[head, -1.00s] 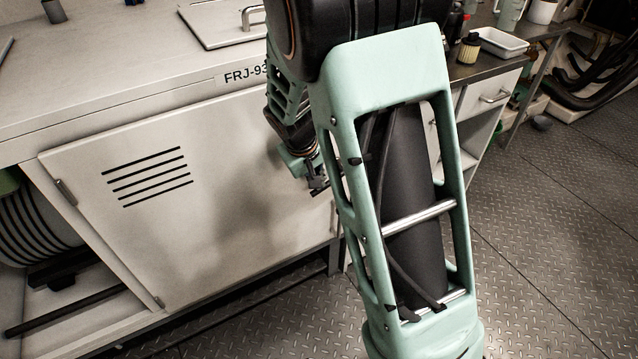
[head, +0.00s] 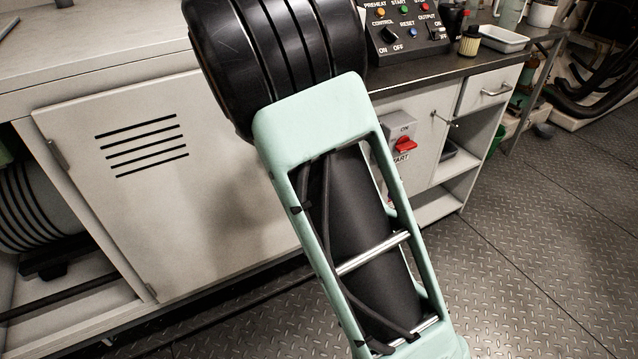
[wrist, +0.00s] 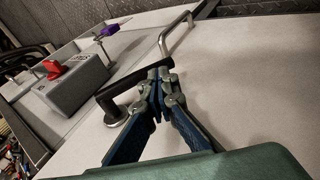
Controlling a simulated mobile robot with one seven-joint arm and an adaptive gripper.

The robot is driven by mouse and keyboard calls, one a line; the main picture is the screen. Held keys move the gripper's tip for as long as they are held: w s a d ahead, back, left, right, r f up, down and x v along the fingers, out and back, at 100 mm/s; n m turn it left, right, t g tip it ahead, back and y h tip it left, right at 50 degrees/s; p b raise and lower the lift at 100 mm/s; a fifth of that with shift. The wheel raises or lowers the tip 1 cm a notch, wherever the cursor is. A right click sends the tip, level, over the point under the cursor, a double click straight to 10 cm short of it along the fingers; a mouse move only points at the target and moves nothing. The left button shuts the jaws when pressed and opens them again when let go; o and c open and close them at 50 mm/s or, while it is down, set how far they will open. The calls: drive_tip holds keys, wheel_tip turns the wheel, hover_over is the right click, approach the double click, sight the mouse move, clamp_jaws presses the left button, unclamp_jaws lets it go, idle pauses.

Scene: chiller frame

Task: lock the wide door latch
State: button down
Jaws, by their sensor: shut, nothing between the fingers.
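The wide door (head: 190,210) is white with slanted black vents and looks closed in the head view; my arm covers its right side. The door latch (wrist: 128,88) shows in the wrist view as a black lever on a round silver pivot, standing out from a white panel. My gripper (wrist: 160,76) is shut and empty, its fingertips beside the lever's outer part. I cannot tell whether they touch it. In the head view, both the latch and my gripper are hidden behind my arm.
A grey box with a red switch (head: 405,143) is on the cabinet front right of my arm; the switch also shows in the wrist view (wrist: 54,69). A silver bar handle (wrist: 176,34) stands beyond the lever. A control panel (head: 408,28) sits on the counter. The floor (head: 540,220) at right is clear.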

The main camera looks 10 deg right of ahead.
drive_tip(key=shift+s+b+x, duration=0.2)
drive_tip(key=shift+b+x, duration=0.55)
drive_tip(key=shift+x, duration=0.3)
drive_tip(key=shift+w+d+f+b, duration=0.2)
drive_tip(key=shift+d+f+b, duration=0.35)
drive_tip(key=shift+d+f, duration=0.2)
drive_tip(key=shift+d, duration=0.2)
drive_tip(key=shift+a, duration=0.1)
